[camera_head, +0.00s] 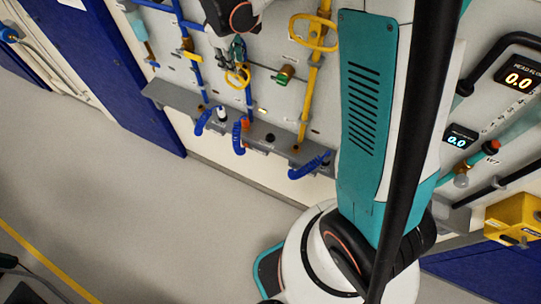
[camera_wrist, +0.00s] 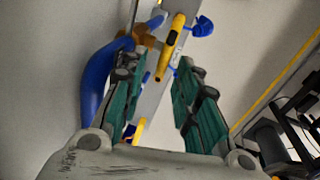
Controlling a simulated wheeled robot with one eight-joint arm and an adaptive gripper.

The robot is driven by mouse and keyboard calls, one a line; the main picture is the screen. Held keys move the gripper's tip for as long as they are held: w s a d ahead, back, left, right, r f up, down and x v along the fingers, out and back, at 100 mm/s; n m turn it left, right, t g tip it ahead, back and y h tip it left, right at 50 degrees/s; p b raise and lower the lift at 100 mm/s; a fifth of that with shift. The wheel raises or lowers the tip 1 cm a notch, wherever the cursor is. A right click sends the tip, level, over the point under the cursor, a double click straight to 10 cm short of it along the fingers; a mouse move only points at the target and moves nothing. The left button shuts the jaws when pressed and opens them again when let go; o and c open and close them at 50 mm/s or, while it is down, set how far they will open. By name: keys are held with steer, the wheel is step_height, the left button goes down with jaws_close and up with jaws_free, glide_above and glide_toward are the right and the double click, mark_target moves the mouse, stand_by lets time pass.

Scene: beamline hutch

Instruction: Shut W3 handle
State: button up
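I cannot read a W3 label in either view, so I cannot tell which handle is W3. In the head view, a yellow ring handle (camera_head: 237,78) sits on a blue pipe just below my gripper (camera_head: 238,50), which is small and partly hidden by my wrist. In the wrist view, my gripper (camera_wrist: 160,75) has its two teal fingers apart with nothing clamped between them. A yellow lever-like part (camera_wrist: 170,42) shows beyond the fingertips, and a thick blue tube (camera_wrist: 93,85) lies just left of the left finger. Contact with either cannot be told.
A larger yellow ring handle (camera_head: 314,33) is on the yellow pipe, with a green valve (camera_head: 285,75) left of it. A grey ledge (camera_head: 170,97) carries blue coiled hoses (camera_head: 308,167). A yellow box (camera_head: 514,221) is at right.

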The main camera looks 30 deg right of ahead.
steer(key=shift+w+a, duration=0.15)
steer(key=shift+w, duration=0.05)
steer(key=shift+r+g, duration=0.3)
steer(key=shift+r, duration=0.1)
step_height(320, 180, up, 12)
steer(key=s+a, duration=0.2)
steer(key=s+d+f+m+t+b, duration=0.1)
steer(key=s+f+m+t+b, duration=0.1)
steer(key=s+f+b, duration=0.5)
steer(key=s+f+m+t+b, duration=0.2)
steer(key=s+f+b, duration=0.5)
steer(key=f+b, duration=0.9)
steer(key=s+d+f+m+t+y+b, duration=0.1)
steer(key=s+f+m+b, duration=0.3)
steer(key=s+f+b, duration=0.4)
step_height(320, 180, down, 4)
steer(key=t+b, duration=0.1)
steer(key=b, duration=0.4)
steer(key=shift+d+f, duration=0.15)
steer(key=shift+d, duration=0.2)
